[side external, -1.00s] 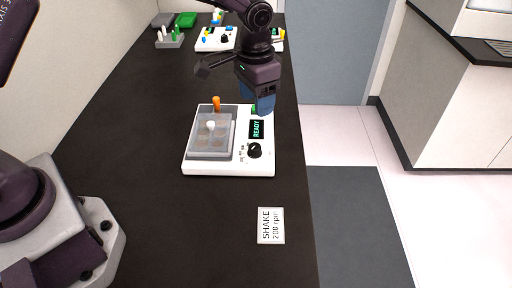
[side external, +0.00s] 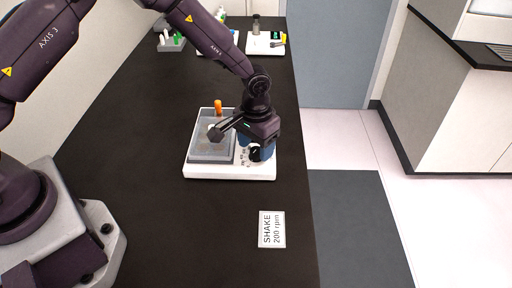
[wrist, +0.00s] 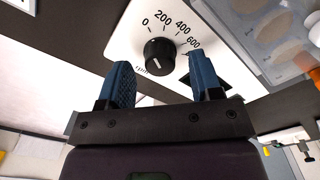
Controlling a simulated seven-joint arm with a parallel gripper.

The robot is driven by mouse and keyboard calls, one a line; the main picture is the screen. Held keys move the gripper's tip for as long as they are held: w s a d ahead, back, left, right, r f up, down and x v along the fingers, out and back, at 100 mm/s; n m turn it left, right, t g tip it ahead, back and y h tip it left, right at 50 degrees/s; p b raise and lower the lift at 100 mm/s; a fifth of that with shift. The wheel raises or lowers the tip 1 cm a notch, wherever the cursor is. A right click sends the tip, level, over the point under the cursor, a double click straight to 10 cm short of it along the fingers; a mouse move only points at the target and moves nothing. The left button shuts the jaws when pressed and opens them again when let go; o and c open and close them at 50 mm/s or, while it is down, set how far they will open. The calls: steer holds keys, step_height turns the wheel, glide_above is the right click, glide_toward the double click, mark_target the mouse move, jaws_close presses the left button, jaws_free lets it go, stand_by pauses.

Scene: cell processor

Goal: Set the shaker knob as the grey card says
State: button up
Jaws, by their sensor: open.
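The white shaker (side external: 232,173) stands on the dark bench. Its black knob (wrist: 160,55) shows in the wrist view, with a printed scale of 0, 200, 400, 600 and "rpm". A pale mark shows on the knob's lower side in that view, away from the 200; its exact setting is hard to read. The knob also shows between the fingers in the side view (side external: 255,153). My gripper (wrist: 160,75) is open, its blue fingers apart on either side of the knob; contact cannot be told. The card (side external: 271,229) reads "SHAKE 200 rpm".
A clear-lidded tray (side external: 212,150) sits on the shaker's left part, beside an orange-topped post (side external: 218,107). Another white device (side external: 265,43) and a rack (side external: 170,44) stand at the far end. The bench around the card is clear.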

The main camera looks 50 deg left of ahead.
steer(key=shift+f, duration=0.65)
steer(key=c, duration=0.9)
steer(key=shift+m, duration=2.9)
steer(key=o, duration=0.9)
